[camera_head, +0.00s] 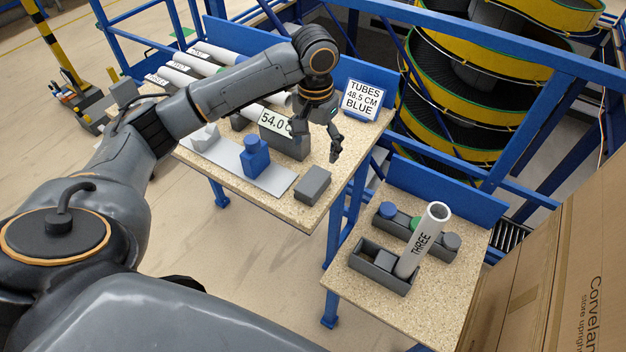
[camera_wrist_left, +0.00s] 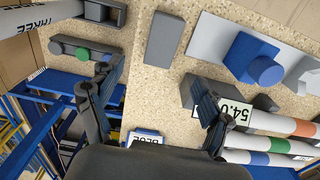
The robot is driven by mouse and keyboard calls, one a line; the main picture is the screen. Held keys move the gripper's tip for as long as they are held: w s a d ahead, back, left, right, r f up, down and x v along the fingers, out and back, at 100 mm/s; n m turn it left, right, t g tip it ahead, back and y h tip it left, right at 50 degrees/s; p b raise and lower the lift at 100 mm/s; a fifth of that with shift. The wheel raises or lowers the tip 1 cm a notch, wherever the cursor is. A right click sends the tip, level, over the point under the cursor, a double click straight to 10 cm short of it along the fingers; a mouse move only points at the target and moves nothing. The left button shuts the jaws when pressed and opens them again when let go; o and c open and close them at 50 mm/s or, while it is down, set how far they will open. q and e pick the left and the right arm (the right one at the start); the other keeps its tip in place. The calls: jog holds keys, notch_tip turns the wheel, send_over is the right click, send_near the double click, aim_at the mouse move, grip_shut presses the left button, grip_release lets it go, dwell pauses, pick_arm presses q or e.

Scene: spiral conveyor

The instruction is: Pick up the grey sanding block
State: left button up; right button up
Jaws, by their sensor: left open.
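The grey sanding block (camera_head: 313,186) is a plain grey box lying flat near the front right corner of the larger speckled table (camera_head: 262,202). In the left wrist view the block (camera_wrist_left: 164,38) lies ahead of the fingers, near the top. My left gripper (camera_head: 334,142) is over the right part of this table, behind and above the block. In the left wrist view its two fingers (camera_wrist_left: 150,80) are spread wide with nothing between them. The gripper does not touch the block. My right gripper is not in view.
A blue clamp (camera_head: 255,158) on a pale plate stands left of the block, and a grey stand with a "54.0" display (camera_head: 275,121) behind it. A lower table (camera_head: 440,290) at right holds a tube marked THREE (camera_head: 424,240) and a grey tray. White tubes lie behind left.

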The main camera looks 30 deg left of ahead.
aim_at(313, 180)
pick_arm(q)
jog(key=f, duration=0.5)
jog(key=f+p, duration=0.1)
jog(key=f, duration=0.1)
jog(key=shift+a+f, duration=0.25)
jog(key=shift+a, duration=0.1)
jog(key=f, duration=0.2)
jog(key=f+p, duration=0.1)
jog(key=f, duration=0.1)
jog(key=shift+s+d+f, duration=0.1)
jog(key=shift+s+d, duration=0.05)
jog(key=shift+s, duration=0.05)
jog(key=shift+f, duration=0.6)
jog(key=c, duration=1.3)
jog(key=shift+c, duration=0.2)
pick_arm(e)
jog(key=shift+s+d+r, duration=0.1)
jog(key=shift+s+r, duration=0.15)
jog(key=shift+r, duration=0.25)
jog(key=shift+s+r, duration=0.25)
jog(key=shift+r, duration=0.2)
pick_arm(q)
jog(key=shift+r, duration=0.15)
